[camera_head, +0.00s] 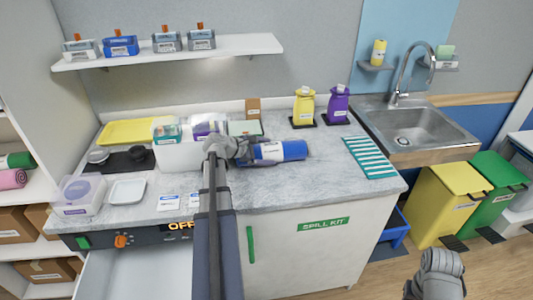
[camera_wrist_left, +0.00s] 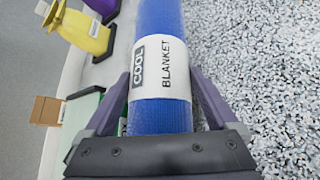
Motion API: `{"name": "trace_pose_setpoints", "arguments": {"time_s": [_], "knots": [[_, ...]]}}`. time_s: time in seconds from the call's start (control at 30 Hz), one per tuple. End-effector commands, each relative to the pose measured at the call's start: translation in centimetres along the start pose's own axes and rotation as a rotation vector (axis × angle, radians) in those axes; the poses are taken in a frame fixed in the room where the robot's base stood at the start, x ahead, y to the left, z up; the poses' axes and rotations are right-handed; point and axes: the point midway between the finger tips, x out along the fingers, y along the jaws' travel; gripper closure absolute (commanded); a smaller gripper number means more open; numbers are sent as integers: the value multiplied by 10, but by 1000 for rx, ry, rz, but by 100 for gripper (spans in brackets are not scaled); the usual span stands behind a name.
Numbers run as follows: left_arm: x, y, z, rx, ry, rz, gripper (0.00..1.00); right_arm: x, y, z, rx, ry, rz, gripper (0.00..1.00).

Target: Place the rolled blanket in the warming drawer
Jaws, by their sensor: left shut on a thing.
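A blue rolled blanket (camera_head: 283,151) lies lengthwise left to right at the middle of the counter. In the left wrist view its white band reads "COOL BLANKET" (camera_wrist_left: 160,68). My left gripper (camera_head: 252,153) is shut on the blue roll, one finger on each side of it. I cannot tell whether the roll touches the counter. A drawer (camera_head: 140,275) stands open at lower left, below a dark panel (camera_head: 140,236) with a lit "OFF", an orange knob and a green button. Its visible inside is pale and bare; my left arm hides its right part.
A green roll (camera_head: 17,160) and a pink roll (camera_head: 12,179) lie on the left shelf. Yellow (camera_head: 303,105) and purple (camera_head: 338,104) bottles stand behind the blue roll. A white bin (camera_head: 178,155), tubs and cards crowd the counter's left. A striped mat (camera_head: 369,156) lies right.

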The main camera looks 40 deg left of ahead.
Motion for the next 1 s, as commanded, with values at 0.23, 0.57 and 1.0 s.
{"name": "trace_pose_setpoints", "arguments": {"time_s": [0.23,0.57,1.0], "knots": [[1,-1,-1,0,0,0,0,2,0,0,0,0,0,50],[-20,2,3,-2,2,3,0,-13,1,1,0,0,0,50],[-103,2,3,-1,1,2,0,-54,5,3,0,0,0,50]]}}
